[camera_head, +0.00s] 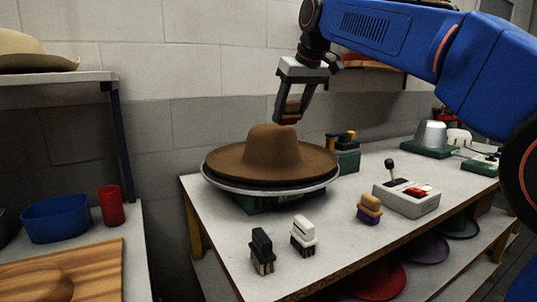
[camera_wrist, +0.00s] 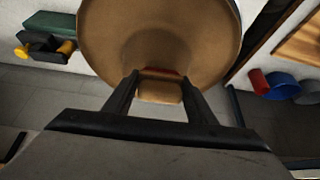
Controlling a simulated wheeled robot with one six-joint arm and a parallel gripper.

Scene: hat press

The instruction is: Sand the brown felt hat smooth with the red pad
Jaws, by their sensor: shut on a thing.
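The brown felt hat (camera_head: 272,150) sits upright, brim down, on a round metal plate (camera_head: 222,183) over a green base on the white table. It also shows from above in the wrist view (camera_wrist: 205,45). My gripper (camera_head: 289,115) is shut on the red pad (camera_head: 288,121), which has a tan wooden handle and a red underside. The pad also shows between the fingers in the wrist view (camera_wrist: 160,90). The pad is at the top of the crown; I cannot tell whether it touches the felt.
A black-handled brush (camera_head: 262,250), a white-handled brush (camera_head: 303,235) and a purple pad (camera_head: 369,210) stand at the table's front. A control box (camera_head: 406,198) with a lever and red switch is to the right. A green box (camera_head: 347,158) stands behind the hat.

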